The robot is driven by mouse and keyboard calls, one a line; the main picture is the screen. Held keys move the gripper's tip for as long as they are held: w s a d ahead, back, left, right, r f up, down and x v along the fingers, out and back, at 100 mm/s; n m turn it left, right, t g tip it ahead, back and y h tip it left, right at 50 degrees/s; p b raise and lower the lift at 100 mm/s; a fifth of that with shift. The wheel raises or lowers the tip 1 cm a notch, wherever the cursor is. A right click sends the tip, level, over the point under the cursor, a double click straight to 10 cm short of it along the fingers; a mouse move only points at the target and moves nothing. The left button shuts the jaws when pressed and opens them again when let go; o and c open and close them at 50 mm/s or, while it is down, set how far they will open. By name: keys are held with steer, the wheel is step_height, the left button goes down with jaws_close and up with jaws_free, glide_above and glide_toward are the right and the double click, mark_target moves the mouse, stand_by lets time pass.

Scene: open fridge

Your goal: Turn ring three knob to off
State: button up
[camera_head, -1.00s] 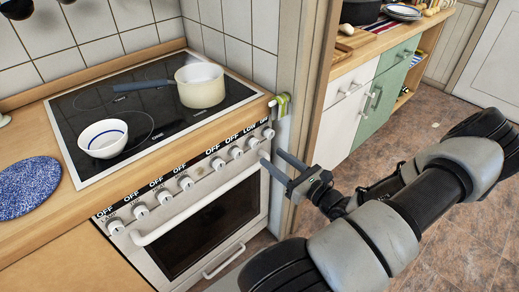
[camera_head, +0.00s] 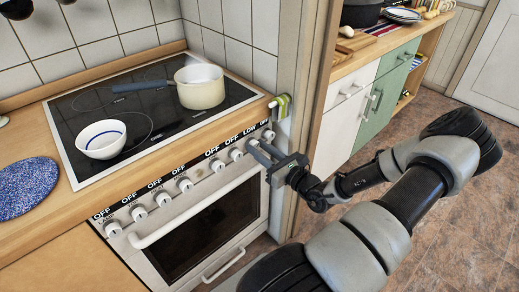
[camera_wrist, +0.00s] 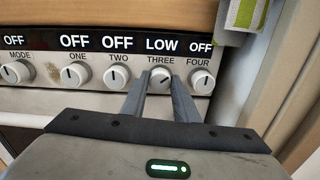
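The ring three knob (camera_wrist: 160,78) is a round white knob on the stove's front panel. The display above it reads LOW, and its pointer is tilted. My gripper (camera_wrist: 160,84) is in front of it, with one finger on each side of the knob, a gap between them. I cannot tell whether the fingers touch it. In the head view my gripper (camera_head: 257,149) is at the right end of the knob row, its fingers partly covering the knob there. The ring four knob (camera_wrist: 202,82) is just right of the fingers, with OFF above it.
The ring two knob (camera_wrist: 117,78) and ring one knob (camera_wrist: 75,75) read OFF, close on the left. A pot (camera_head: 201,90) and a bowl (camera_head: 102,142) stand on the cooktop. A wooden post (camera_head: 292,110) and a green-and-white cloth (camera_head: 282,106) are close on the right.

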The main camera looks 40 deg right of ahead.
steer(key=shift+c, duration=1.2)
steer(key=shift+n+p, duration=0.3)
steer(key=shift+n, duration=0.1)
steer(key=n+p, duration=0.1)
steer(key=n, duration=0.1)
steer(key=shift+n+p, duration=0.35)
steer(key=shift+n, duration=0.05)
steer(key=n, duration=0.3)
steer(key=shift+p, duration=0.4)
steer(key=shift+n, duration=1.7)
steer(key=o, duration=1.1)
steer(key=shift+c, duration=0.2)
